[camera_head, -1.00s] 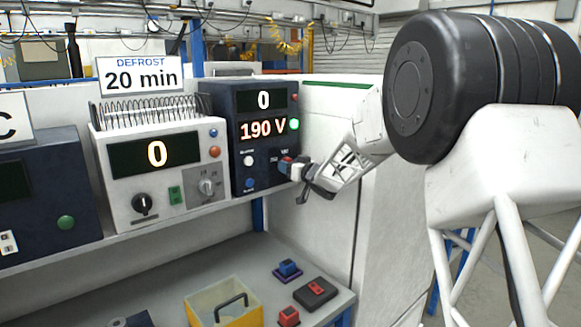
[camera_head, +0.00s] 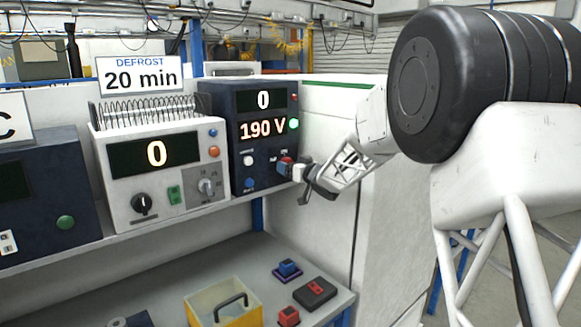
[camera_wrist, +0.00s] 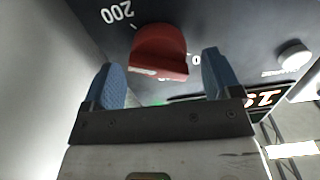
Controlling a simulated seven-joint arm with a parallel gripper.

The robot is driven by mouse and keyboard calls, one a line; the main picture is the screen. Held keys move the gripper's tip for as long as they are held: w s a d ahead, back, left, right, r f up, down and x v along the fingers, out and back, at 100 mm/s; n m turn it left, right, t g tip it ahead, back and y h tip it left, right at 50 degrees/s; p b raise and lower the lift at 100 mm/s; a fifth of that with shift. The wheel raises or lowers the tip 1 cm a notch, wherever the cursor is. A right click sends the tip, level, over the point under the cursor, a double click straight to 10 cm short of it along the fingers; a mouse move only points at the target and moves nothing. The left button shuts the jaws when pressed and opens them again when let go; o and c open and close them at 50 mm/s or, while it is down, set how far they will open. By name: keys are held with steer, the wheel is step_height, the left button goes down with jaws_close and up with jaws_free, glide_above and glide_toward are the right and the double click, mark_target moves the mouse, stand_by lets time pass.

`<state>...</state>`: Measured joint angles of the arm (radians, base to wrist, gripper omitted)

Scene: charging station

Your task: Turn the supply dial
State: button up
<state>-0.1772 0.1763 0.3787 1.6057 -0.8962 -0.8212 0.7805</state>
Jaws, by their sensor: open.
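The supply dial is a red knob on the dark blue supply unit (camera_head: 222,110), whose lower display reads 190 V and upper display 0. In the wrist view the red dial (camera_wrist: 160,50) lies just beyond and between the two blue fingertips, with gaps to both; a "200" mark is at its upper left and a "0" mark at its right. My gripper (camera_wrist: 163,78) is open and holds nothing. In the head view my gripper (camera_head: 291,168) is right at the unit's front and hides most of the dial.
A white defrost unit (camera_head: 205,135) with a "20 min" sign stands left of the supply unit. A green lit button (camera_head: 294,124) is above the dial. The lower shelf (camera_head: 240,262) holds a yellow box and small red and blue blocks. White panel (camera_head: 325,120) is to the right.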

steer(key=v, duration=0.7)
